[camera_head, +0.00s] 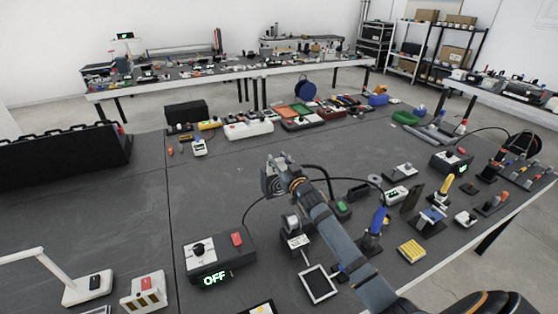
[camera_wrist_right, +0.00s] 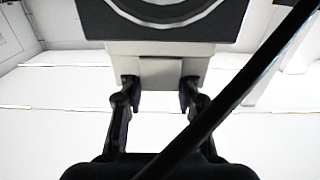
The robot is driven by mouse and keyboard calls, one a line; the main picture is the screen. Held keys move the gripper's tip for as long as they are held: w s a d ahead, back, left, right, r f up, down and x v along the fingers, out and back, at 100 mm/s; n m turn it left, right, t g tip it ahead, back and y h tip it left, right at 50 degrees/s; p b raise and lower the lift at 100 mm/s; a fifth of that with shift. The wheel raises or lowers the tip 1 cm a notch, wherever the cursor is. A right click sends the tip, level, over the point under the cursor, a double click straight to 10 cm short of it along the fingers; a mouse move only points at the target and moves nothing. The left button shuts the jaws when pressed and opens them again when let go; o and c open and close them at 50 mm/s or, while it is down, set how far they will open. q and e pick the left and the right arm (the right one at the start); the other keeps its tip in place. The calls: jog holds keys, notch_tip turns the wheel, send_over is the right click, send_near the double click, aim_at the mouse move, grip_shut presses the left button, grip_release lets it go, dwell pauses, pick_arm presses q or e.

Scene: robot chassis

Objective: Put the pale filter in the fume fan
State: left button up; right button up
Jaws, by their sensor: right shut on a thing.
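The pale filter (camera_wrist_right: 160,70) is a light flat block, seen in the right wrist view between the two fingers of my right gripper (camera_wrist_right: 160,92). My right gripper is shut on it; in the head view the gripper (camera_head: 284,173) reaches up over the middle of the table. The dark fume fan (camera_wrist_right: 215,22), with a pale ring on its face, is directly above the filter in the wrist view. Their edges meet in the picture; I cannot tell how far the filter is inside. In the head view the fan (camera_head: 269,184) is partly hidden by my gripper. My left gripper is not in view.
A control box (camera_head: 215,250) with a knob, red button and green "OFF" display stands front left of my gripper, with a black cable rising from it. The table's left middle is clear.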

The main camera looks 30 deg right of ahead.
jog(key=shift+f+b, duration=0.45)
jog(key=shift+f, duration=0.25)
jog(key=o, duration=1.2)
jog(key=shift+o, duration=0.2)
jog(key=shift+s, duration=0.15)
jog(key=s, duration=1.1)
jog(key=shift+s+a, duration=0.35)
jog(key=shift+a, duration=0.05)
